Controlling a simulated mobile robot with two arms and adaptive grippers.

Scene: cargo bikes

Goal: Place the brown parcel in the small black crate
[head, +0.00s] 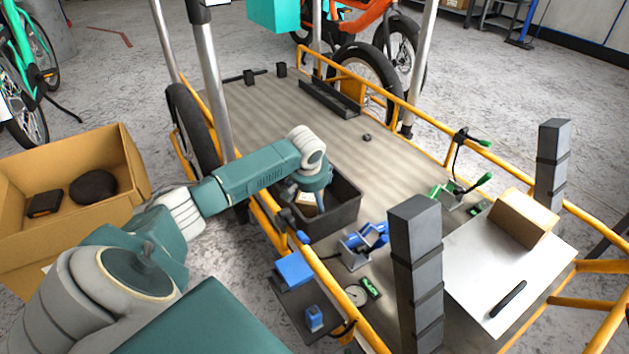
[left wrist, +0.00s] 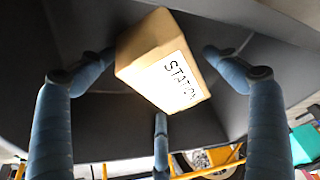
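The brown parcel (left wrist: 160,55), with a white label reading something like "STATION", is inside the small black crate (head: 345,212) on the cart's bed. A bit of the parcel (head: 306,203) shows in the head view below my left wrist. My left gripper (left wrist: 163,80) reaches down into the crate. In the left wrist view its fingers are spread around the parcel, with gaps beside it. The parcel looks tilted; whether it touches the crate floor I cannot tell. The crate's dark walls (left wrist: 80,25) surround it. My right gripper is not in view.
A cardboard box (head: 125,165) with two dark items stands at left. Another brown box (head: 523,218) lies on a white board (head: 480,265). A dark grey post (head: 415,270) and yellow rails (head: 400,105) edge the cart. Small blue clamps (head: 365,240) sit near the crate.

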